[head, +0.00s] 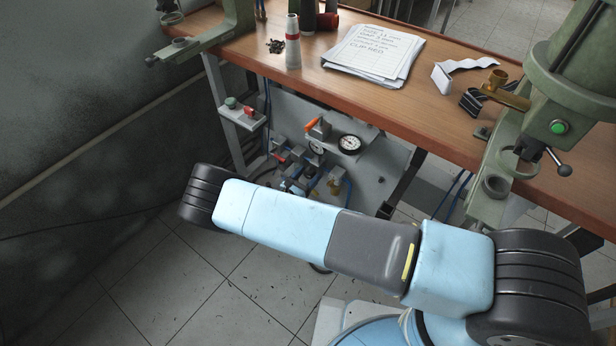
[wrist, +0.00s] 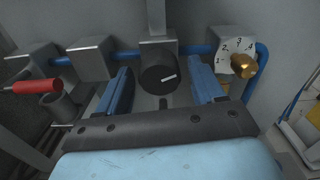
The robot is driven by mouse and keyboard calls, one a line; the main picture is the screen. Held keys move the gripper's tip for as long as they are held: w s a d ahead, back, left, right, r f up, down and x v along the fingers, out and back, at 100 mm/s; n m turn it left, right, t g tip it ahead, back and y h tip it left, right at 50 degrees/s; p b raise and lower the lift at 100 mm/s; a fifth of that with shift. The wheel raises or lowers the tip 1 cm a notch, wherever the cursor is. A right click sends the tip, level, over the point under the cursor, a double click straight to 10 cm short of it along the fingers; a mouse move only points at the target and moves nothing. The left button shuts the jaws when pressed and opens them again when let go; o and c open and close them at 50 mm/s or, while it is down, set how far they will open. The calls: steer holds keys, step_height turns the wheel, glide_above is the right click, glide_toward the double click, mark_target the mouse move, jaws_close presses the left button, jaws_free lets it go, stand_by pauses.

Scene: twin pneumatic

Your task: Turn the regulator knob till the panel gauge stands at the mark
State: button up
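The black regulator knob (wrist: 156,72) with a white pointer line shows in the middle of the wrist view, below a grey block. My gripper (wrist: 160,82) is open, with one blue finger on each side of the knob. Gaps show between the fingers and the knob, so it is not gripped. The panel gauge (head: 350,143), a round white dial with a black rim, is on the grey panel (head: 375,165) in the head view. Its needle and mark are too small to read. My gripper cannot be made out clearly in the head view, where my arm covers the lower panel.
In the wrist view, a numbered white dial (wrist: 231,54) with a brass knob (wrist: 243,66) sits right of my fingers. A red-handled lever (wrist: 38,87) and blue pipe are nearby. The wooden bench top (head: 445,115) overhangs the panel. An orange-handled valve (head: 312,124) sits left of the gauge.

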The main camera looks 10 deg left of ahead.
steer(key=c, duration=0.9)
steer(key=shift+d, duration=0.2)
steer(key=shift+c, duration=0.2)
steer(key=shift+a, duration=0.1)
steer(key=shift+s+m, duration=0.1)
steer(key=shift+m, duration=0.2)
